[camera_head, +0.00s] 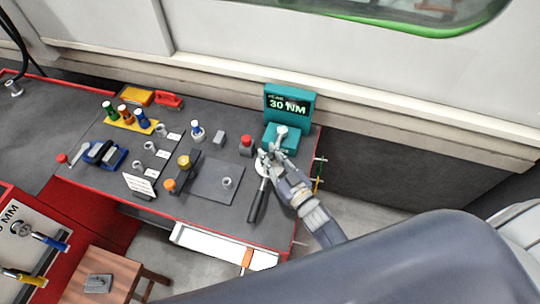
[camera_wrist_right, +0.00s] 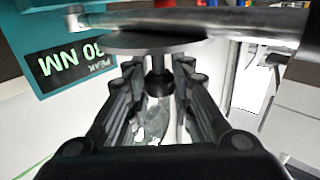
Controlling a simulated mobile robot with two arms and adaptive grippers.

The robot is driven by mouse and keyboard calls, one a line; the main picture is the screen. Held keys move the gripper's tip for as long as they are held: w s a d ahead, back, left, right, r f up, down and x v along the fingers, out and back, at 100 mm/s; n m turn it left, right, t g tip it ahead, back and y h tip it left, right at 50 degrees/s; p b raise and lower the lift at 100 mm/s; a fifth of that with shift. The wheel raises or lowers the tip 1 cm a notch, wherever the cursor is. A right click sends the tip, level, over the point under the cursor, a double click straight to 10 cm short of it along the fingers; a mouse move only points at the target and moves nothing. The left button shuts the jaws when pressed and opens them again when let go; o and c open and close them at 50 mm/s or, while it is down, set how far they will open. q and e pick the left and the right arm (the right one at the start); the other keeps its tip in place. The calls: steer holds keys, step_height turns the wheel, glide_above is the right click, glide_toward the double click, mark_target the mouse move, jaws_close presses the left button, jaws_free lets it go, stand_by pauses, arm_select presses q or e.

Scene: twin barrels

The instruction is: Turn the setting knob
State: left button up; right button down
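A teal tester (camera_head: 290,104) with a green "30 NM" display stands at the back right of the bench. It also shows at the left in the wrist view (camera_wrist_right: 68,62). A light round-topped piece (camera_head: 282,131) sits on its lower block. My right gripper (camera_head: 268,160) is just in front of the tester. In the wrist view its fingers (camera_wrist_right: 158,72) are apart, on both sides of a dark shaft with a grey disc (camera_wrist_right: 155,42); contact cannot be told. A metal bar (camera_wrist_right: 200,20) crosses above. A black handle (camera_head: 257,202) lies beside the gripper. I cannot clearly identify the setting knob. My left gripper is out of view.
A red-topped piece (camera_head: 246,145) stands left of the tester. Several colored-handled tools (camera_head: 125,117), a blue vise (camera_head: 104,154) and a small white sign (camera_head: 139,185) are farther left. An open drawer (camera_head: 215,246) juts from the bench front. A wooden stool (camera_head: 115,272) stands below.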

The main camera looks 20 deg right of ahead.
arm_select(q)
steer(key=shift+w, duration=0.2)
arm_select(e)
steer(key=shift+y, duration=0.3)
arm_select(q)
steer(key=shift+w+r, duration=0.1)
steer(key=shift+w, duration=0.5)
arm_select(e)
steer(key=shift+n, duration=0.3)
